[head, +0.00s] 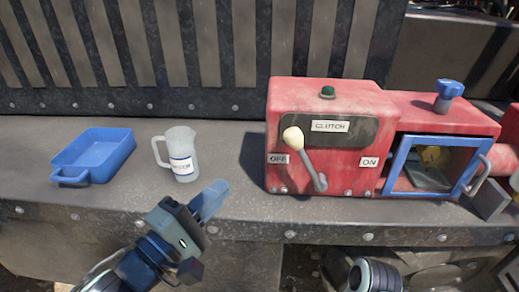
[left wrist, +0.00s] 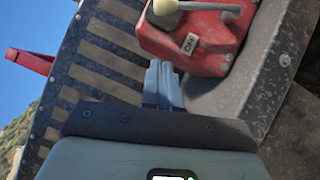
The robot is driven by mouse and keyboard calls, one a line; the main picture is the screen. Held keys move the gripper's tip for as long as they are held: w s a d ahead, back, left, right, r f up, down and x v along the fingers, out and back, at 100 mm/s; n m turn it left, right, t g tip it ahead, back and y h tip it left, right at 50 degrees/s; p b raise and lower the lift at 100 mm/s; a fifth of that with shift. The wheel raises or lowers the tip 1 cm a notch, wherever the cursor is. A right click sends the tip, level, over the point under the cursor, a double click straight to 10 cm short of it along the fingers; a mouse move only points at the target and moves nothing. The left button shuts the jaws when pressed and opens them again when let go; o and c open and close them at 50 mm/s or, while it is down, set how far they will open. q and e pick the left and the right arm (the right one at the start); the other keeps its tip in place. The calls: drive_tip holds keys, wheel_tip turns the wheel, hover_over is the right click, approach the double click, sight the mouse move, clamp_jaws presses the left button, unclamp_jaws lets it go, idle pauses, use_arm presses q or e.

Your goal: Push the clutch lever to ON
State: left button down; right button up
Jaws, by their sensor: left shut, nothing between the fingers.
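The clutch lever (head: 305,157) has a cream knob and a grey stem, on the front of a red machine box (head: 325,112). Its knob leans left, toward the OFF label (head: 278,158). The ON label (head: 370,162) is to the right. My left gripper (head: 211,199) is shut and empty, in front of the ledge, left of and below the lever and apart from it. In the left wrist view the shut fingers (left wrist: 162,82) point toward the box, with the lever's knob (left wrist: 166,8) at the top edge. My right gripper is not clearly seen.
A clear jug (head: 180,155) and a blue tray (head: 95,157) stand on the ledge (head: 225,150) to the left. A blue-framed window (head: 432,165) with a handle is right of the lever. The ledge between jug and box is free.

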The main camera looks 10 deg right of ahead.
use_arm(q)
drive_tip(key=shift+s+d+r, duration=0.1)
drive_tip(key=shift+s+r, duration=0.05)
drive_tip(key=s+d+b+x, duration=0.1)
drive_tip(key=s+b+x, duration=0.1)
drive_tip(key=x, duration=1)
drive_tip(key=shift+w+d+r, duration=0.25)
drive_tip(key=shift+d+r, duration=0.1)
drive_tip(key=shift+d, duration=0.25)
